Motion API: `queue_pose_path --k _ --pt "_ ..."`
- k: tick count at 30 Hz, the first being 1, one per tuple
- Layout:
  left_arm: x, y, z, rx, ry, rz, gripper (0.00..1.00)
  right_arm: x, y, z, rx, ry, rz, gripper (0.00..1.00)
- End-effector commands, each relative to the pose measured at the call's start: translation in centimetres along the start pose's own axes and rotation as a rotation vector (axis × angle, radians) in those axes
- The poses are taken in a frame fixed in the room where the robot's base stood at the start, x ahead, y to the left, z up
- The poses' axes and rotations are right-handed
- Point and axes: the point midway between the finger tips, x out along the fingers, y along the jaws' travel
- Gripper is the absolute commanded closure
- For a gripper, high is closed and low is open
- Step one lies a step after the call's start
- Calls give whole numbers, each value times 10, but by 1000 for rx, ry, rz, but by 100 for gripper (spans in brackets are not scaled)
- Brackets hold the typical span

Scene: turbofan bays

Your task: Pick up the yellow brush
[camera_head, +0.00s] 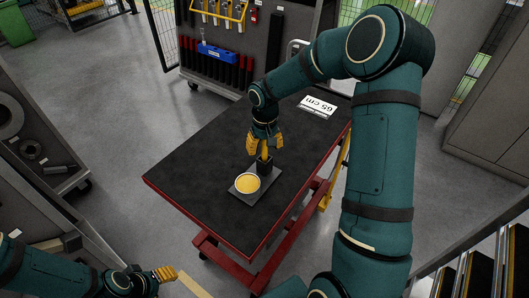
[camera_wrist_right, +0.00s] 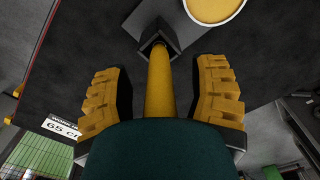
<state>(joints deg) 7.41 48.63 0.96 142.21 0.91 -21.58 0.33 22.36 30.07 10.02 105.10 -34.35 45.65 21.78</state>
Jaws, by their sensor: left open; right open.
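The yellow brush (camera_wrist_right: 160,85) stands with its handle up in a small black square holder (camera_wrist_right: 159,38). In the head view the brush (camera_head: 264,152) shows only as a short yellow piece above the holder (camera_head: 265,166); its lower end is hidden inside. My right gripper (camera_head: 265,144) is over the holder, open, with one finger on each side of the handle. In the right wrist view, gaps show between the handle and both fingers. My left gripper (camera_head: 165,274) is open and empty at the lower left, away from the table.
A grey plate (camera_head: 242,197) with a round dish of yellow content (camera_head: 248,183) lies beside the holder on the black-topped red table (camera_head: 190,175). A white "65 cm" sign (camera_head: 318,105) is at the table's far right. A tool cart (camera_head: 225,80) stands behind. The table's left half is clear.

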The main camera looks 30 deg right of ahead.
Motion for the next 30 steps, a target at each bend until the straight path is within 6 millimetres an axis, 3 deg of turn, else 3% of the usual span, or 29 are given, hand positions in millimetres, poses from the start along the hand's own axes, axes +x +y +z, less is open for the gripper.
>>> queue_pose_path --k 5,8,10,11,23,30 --pt "0 0 0 0 0 0 47 0 0 0 0 0 0 42" --pt "0 0 0 0 0 0 47 0 0 0 0 0 0 71" --pt "0 0 0 0 0 0 47 0 0 0 0 0 0 95" --pt "0 0 0 0 0 0 47 0 0 0 0 0 0 100" --pt "0 0 0 0 0 0 47 -1 0 0 0 1 0 100" --pt "-4 1 0 0 0 1 47 -31 0 -1 1 6 0 100"
